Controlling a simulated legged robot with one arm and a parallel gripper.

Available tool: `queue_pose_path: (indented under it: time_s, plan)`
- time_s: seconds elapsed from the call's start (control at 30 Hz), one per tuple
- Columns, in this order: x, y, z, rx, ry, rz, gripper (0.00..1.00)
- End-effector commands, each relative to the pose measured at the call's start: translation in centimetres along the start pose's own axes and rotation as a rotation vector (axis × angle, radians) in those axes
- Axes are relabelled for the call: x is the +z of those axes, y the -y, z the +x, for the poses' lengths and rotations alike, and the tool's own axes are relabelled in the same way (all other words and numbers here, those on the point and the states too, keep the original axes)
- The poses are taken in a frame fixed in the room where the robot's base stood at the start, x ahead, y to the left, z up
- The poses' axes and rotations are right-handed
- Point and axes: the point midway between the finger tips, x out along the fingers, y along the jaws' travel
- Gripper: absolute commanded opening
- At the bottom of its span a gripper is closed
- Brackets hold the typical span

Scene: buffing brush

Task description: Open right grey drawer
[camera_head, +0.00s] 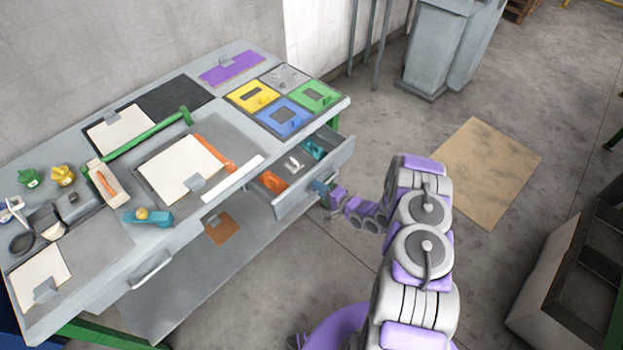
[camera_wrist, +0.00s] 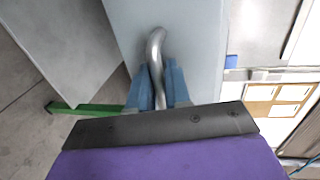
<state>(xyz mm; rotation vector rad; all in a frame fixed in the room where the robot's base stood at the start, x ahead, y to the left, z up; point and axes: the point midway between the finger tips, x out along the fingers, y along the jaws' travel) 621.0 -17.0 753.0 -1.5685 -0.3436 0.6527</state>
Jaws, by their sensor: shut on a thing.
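The right grey drawer (camera_head: 326,172) is pulled out from under the workbench in the head view, with its inside showing. Orange, white and teal items lie in it. My gripper (camera_head: 322,188) is at the drawer's front, at the end of my purple and grey arm. In the wrist view, the blue fingers of my gripper (camera_wrist: 158,90) are shut on the curved metal drawer handle (camera_wrist: 156,45). The handle stands on the grey drawer front (camera_wrist: 200,40). Part of the handle is hidden between the fingers.
The grey workbench (camera_head: 222,110) carries clipboards, tools and coloured square panels. A second, closed drawer with a handle (camera_head: 150,270) is at the left. A cardboard sheet (camera_head: 485,170) lies on the floor, and a grey crate (camera_head: 575,280) stands at right. Floor between is clear.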

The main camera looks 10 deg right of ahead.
Motion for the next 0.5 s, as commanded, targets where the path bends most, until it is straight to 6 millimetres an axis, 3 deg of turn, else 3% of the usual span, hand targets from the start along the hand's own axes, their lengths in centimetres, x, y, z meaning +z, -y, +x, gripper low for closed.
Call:
queue_pose_path:
  time_s: [0.03,0.23,0.5]
  plan:
    - [-0.3,-0.4,-1.5,0.007,-0.013,0.007,0.0]
    - [-0.3,-1.5,-6.0,0.004,-0.008,0.011,0.0]
    - [-0.2,-2.3,-9.4,0.003,-0.001,0.008,0.0]
